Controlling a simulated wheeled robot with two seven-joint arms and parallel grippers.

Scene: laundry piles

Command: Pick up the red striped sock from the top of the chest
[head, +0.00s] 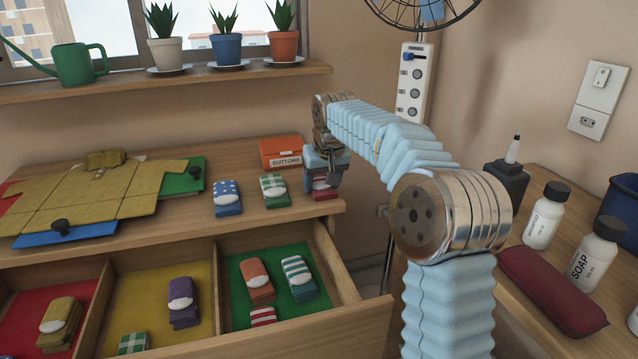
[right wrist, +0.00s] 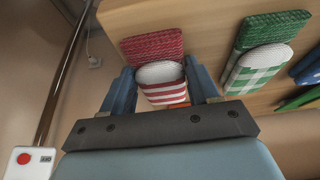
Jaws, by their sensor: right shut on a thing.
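The red striped sock (head: 325,192), folded with a white patch, is at the right end of the chest top (head: 240,232). My right gripper (head: 326,176) reaches down over it and hides part of it in the head view. In the right wrist view the sock (right wrist: 163,90) lies between the two blue fingers, which are shut on it. It looks to be still at the level of the chest top; I cannot tell whether it touches the wood. My left gripper is out of view.
A green checked sock (head: 274,190) and a blue dotted sock (head: 227,197) lie to the left. An orange buttons box (head: 281,151) stands behind. A folding board with a yellow shirt (head: 100,192) fills the left. The open drawer (head: 350,318) below has compartments holding several socks.

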